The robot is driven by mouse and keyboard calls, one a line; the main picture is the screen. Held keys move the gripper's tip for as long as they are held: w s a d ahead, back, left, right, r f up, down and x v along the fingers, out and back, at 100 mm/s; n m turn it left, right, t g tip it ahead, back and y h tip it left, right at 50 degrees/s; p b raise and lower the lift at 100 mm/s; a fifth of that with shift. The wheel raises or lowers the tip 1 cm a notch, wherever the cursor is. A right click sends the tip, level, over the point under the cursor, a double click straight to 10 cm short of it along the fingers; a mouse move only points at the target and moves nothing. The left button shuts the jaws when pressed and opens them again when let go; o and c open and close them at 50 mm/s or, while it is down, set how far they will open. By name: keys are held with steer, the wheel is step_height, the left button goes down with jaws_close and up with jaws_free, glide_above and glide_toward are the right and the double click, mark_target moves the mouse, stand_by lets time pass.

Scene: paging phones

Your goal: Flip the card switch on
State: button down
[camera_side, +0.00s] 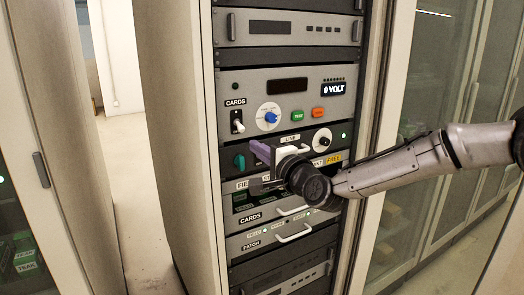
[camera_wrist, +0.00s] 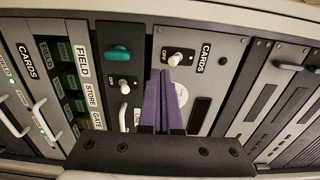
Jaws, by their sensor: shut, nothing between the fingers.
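The card switch (camera_side: 238,122) is a black plate with a white lever, under a CARDS label on the left of the grey VOLT panel. Its lever points down in the side view. In the wrist view the card switch (camera_wrist: 175,58) shows near the top, beside its CARDS label and a small OFF mark. My gripper (camera_side: 255,147) has purple fingers, shut and empty. It is in front of the rack, below and to the right of the switch. In the wrist view the fingertips (camera_wrist: 166,76) appear just below the lever; contact cannot be made out.
A second switch (camera_wrist: 124,84) with a white lever and a teal knob (camera_wrist: 118,53) are on the neighbouring panel. The VOLT panel also carries a blue knob (camera_side: 271,117), a green button (camera_side: 301,115) and an orange button (camera_side: 318,114). Drawers with white handles (camera_side: 293,233) are below.

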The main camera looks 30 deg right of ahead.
mark_target(237, 134)
steer(key=shift+w, duration=3.6)
